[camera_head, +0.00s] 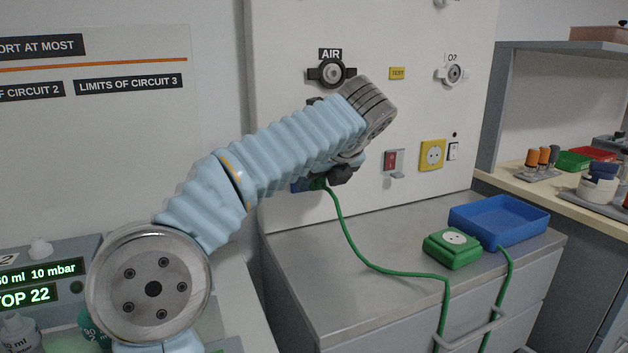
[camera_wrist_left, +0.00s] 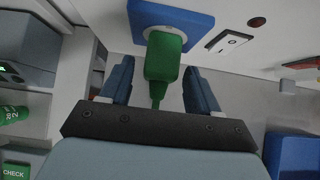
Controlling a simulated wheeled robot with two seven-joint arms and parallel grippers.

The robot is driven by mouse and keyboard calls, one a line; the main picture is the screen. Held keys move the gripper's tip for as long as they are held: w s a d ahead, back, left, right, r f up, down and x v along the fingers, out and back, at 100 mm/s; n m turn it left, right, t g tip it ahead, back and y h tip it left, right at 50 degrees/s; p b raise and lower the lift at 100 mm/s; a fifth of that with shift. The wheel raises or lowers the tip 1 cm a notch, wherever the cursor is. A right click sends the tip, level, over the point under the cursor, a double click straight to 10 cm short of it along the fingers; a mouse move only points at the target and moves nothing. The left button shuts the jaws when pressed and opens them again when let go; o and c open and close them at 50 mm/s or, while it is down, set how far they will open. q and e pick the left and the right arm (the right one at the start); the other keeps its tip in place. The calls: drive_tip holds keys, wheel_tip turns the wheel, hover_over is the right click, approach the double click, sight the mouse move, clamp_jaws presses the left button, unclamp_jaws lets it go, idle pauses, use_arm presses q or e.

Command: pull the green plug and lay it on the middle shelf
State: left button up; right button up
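The green plug (camera_wrist_left: 163,58) is seated in a blue wall socket (camera_wrist_left: 196,22) in the left wrist view. Its green cable (camera_head: 347,237) runs down from it in the head view, where my arm hides most of plug and socket. My left gripper (camera_wrist_left: 160,68) is open, with one blue finger on each side of the plug and visible gaps between. In the head view it is mostly hidden behind my forearm. A shelf unit at the right has a light board (camera_head: 519,184) and a higher one (camera_head: 570,45); I cannot tell which is the middle shelf. My right gripper is not in view.
A metal-topped cabinet (camera_head: 345,305) stands below the panel. It carries a green socket box (camera_head: 440,254) and a blue tray (camera_head: 512,213). The cable hangs over its front rail. The light board holds orange-topped items (camera_head: 540,160) and a red tray (camera_head: 591,153).

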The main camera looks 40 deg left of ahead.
use_arm(q)
clamp_jaws()
drive_tip(key=shift+d, duration=0.1)
idle(0.4)
drive_tip(key=shift+s+d, duration=0.4)
drive_tip(key=shift+d, duration=0.35)
drive_tip(key=shift+s+d, duration=0.4)
drive_tip(key=shift+d, duration=0.35)
drive_tip(key=shift+s+d, duration=0.4)
drive_tip(key=shift+d, duration=0.35)
